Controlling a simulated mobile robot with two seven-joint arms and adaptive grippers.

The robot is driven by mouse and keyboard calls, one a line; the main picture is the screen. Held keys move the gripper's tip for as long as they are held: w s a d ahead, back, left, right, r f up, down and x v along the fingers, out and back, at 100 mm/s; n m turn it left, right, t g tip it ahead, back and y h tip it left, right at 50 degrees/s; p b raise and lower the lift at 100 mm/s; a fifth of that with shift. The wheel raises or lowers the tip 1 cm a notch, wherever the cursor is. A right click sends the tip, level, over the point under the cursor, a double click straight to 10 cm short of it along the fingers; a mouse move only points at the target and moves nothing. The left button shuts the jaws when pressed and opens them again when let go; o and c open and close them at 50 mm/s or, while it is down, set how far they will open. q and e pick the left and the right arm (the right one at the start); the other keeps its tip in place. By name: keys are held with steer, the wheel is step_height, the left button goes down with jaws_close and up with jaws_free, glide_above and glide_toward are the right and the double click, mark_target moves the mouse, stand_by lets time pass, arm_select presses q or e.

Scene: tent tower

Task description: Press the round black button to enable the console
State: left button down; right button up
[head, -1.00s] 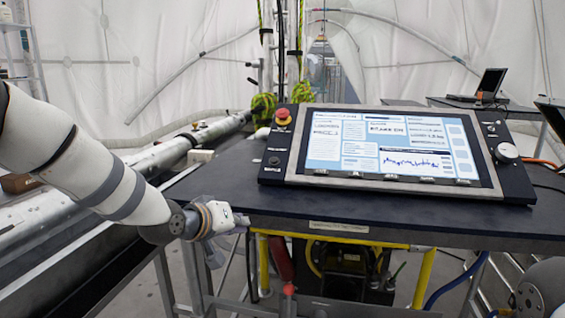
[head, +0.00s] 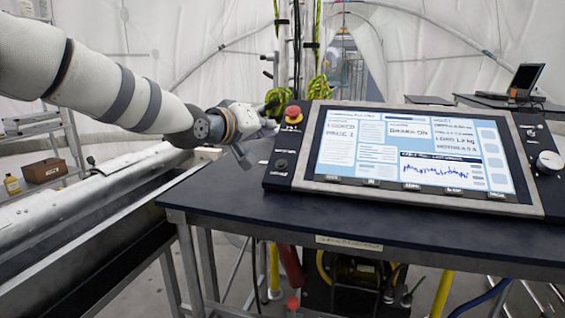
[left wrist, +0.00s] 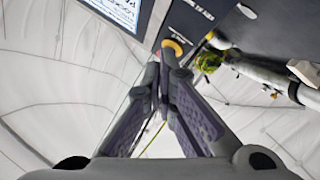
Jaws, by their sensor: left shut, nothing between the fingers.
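The console (head: 400,160) lies tilted on the dark table, with a lit screen. Its left side panel carries a red mushroom button with a yellow base (head: 293,113) and, below it, a small round black button (head: 281,164). My left gripper (head: 266,125) is shut and empty. It hangs in the air left of the console's left panel, near the height of the red button in the picture. In the left wrist view the shut fingertips (left wrist: 162,58) point toward the red and yellow button (left wrist: 173,46). I cannot make out the black button there. My right gripper is not in view.
The dark table (head: 380,228) has bare room in front of the console. A round white knob (head: 548,161) sits on its right panel. Yellow-green straps (head: 279,99) hang behind. A laptop (head: 523,80) stands on a back table. A long metal rail runs at left.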

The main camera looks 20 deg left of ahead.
mark_target(281, 163)
arm_select(q)
steer(key=w+f, duration=0.1)
steer(key=f, duration=0.1)
steer(key=w+f+b, duration=0.1)
steer(key=f, duration=0.1)
steer(key=w+f, duration=0.2)
steer(key=f, duration=0.1)
steer(key=shift+w+d+b, duration=0.1)
steer(key=shift+b, duration=0.3)
steer(key=shift+w+f, duration=0.25)
steer(key=shift+w, duration=0.15)
steer(key=shift+r, duration=0.1)
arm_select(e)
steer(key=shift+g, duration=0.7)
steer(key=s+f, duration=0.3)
arm_select(q)
steer(key=shift+w+f+b, duration=0.25)
steer(key=shift+f+b, duration=0.05)
steer(key=shift+b, duration=0.05)
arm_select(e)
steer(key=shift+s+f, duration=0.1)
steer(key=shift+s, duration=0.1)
